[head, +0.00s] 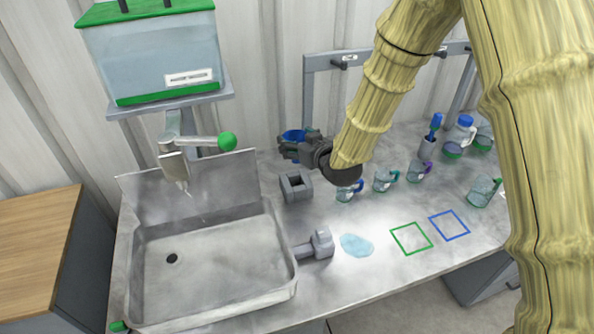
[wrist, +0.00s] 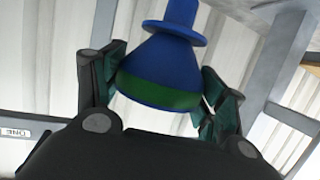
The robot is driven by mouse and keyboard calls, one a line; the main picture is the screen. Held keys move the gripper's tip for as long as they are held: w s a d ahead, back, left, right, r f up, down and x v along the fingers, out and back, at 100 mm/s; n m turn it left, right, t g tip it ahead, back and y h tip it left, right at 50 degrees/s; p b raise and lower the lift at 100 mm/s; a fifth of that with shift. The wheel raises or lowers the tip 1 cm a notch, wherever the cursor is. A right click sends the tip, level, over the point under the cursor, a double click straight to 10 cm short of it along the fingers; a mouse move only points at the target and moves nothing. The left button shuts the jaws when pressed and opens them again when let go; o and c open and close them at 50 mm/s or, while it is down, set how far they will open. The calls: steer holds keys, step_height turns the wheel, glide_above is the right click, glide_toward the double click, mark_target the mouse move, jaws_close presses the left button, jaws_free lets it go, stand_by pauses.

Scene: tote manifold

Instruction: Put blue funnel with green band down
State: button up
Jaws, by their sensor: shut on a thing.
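My gripper (wrist: 160,98) is shut on the blue funnel with a green band (wrist: 168,62). In the wrist view the funnel sits between the two dark fingers, its wide banded end toward my palm and its narrow blue end pointing away. In the head view the gripper (head: 290,148) is at the back of the counter, with part of the blue funnel (head: 294,135) showing at the fingers. It appears to be above a small grey square holder (head: 296,187); the exact height gap cannot be told.
A metal sink (head: 210,260) is on the left, under a tank (head: 155,55) and a green-knobbed tap (head: 227,141). Several cups (head: 385,180) and bottles stand to the right. A grey fitting (head: 320,243), a puddle (head: 357,245), a green square (head: 411,238) and a blue square (head: 449,225) are in front.

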mark_target(295, 161)
steer(key=shift+s+a+f+p, duration=0.1)
steer(key=shift+s+f+p, duration=0.5)
steer(key=shift+s+f, duration=0.55)
steer(key=shift+f, duration=0.05)
steer(key=f, duration=0.1)
steer(key=w+f+p, duration=0.1)
steer(key=f, duration=0.1)
steer(key=shift+f, duration=0.25)
steer(key=shift+s+f+p, duration=0.1)
steer(key=shift+f+p, duration=0.2)
steer(key=shift+w+f, duration=0.2)
steer(key=shift+f, duration=1.35)
steer(key=shift+f+b, duration=0.3)
steer(key=shift+b, duration=0.05)
